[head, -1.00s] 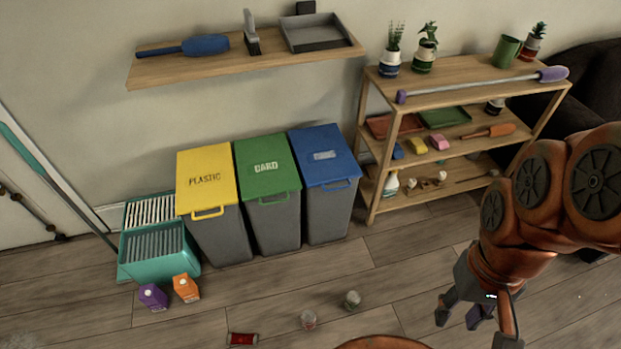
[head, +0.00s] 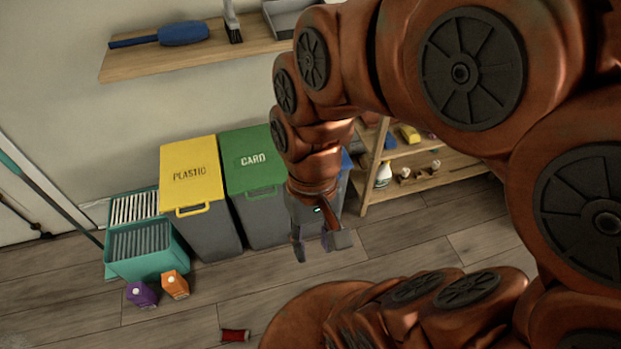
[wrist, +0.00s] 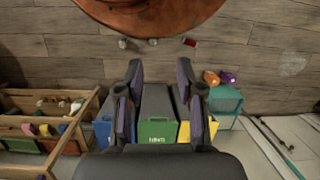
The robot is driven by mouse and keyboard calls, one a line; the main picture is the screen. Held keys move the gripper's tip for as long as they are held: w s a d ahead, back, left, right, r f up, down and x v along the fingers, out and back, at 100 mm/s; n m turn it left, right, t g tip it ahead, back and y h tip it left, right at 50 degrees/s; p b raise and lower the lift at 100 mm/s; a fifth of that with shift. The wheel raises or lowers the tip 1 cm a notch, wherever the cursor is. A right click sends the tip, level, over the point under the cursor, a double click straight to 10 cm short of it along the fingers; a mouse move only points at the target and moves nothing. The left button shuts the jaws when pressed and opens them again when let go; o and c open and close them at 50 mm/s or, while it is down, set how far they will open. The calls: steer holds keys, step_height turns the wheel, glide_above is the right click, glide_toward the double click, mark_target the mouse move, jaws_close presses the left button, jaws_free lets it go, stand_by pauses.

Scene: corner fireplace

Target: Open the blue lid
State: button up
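The blue lid is on the rightmost of three grey bins. In the head view my arm hides most of it, leaving a blue sliver (head: 347,162). In the wrist view the blue lid (wrist: 102,134) shows left of my fingers and looks shut. My gripper (head: 318,242) hangs in front of the blue bin with its fingers pointing down. In the wrist view its fingers (wrist: 160,70) are spread apart with nothing between them. It is apart from the lid. The blue lid's handle is hidden in the head view.
The green lid (head: 252,160) and yellow lid (head: 190,172) stand to the left, both shut. A teal crate (head: 150,268), a purple carton (head: 141,294) and an orange carton (head: 175,284) are further left. A red can (head: 235,335) lies on the floor. A wooden shelf (head: 425,168) stands right.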

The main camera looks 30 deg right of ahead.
steer(key=w+a+f+m+g+y+b, duration=0.1)
steer(key=w+a+f+m+y+b, duration=0.35)
steer(key=w+b, duration=0.2)
steer(key=w+a+f+m+y+b, duration=0.3)
steer(key=w+f+m+y+b, duration=0.15)
steer(key=w+f+m, duration=0.2)
steer(key=w+d+f+m+t+y+b, duration=0.25)
steer(key=w+d+f+m+b, duration=0.2)
steer(key=w, duration=0.25)
steer(key=w+d+f+m+t+y+b, duration=0.2)
steer(key=w+d+f+m+y+b, duration=0.15)
steer(key=w+m, duration=0.3)
steer(key=w+d+f+m+t+b, duration=0.4)
steer(key=d+f+m, duration=0.1)
steer(key=d+f, duration=0.15)
steer(key=w+d+f+m+t+b, duration=0.4)
steer(key=d+f+m, duration=0.15)
steer(key=d, duration=0.25)
steer(key=s+d+f+m+t+h+b, duration=0.2)
steer(key=d+f+m+t+h+b, duration=0.5)
steer(key=d+f+m, duration=0.8)
steer(key=shift+w+d+f+n+t+y+b, duration=0.15)
steer(key=shift+w+n, duration=0.35)
steer(key=shift+w, duration=0.6)
steer(key=shift+w+f+n+t+y+b, duration=0.1)
steer(key=shift+w+f+n+b, duration=0.3)
steer(key=shift+w, duration=0.7)
steer(key=shift+w+d+f+n+t+y+b, duration=0.15)
steer(key=shift+w+n, duration=0.4)
steer(key=shift+w, duration=0.55)
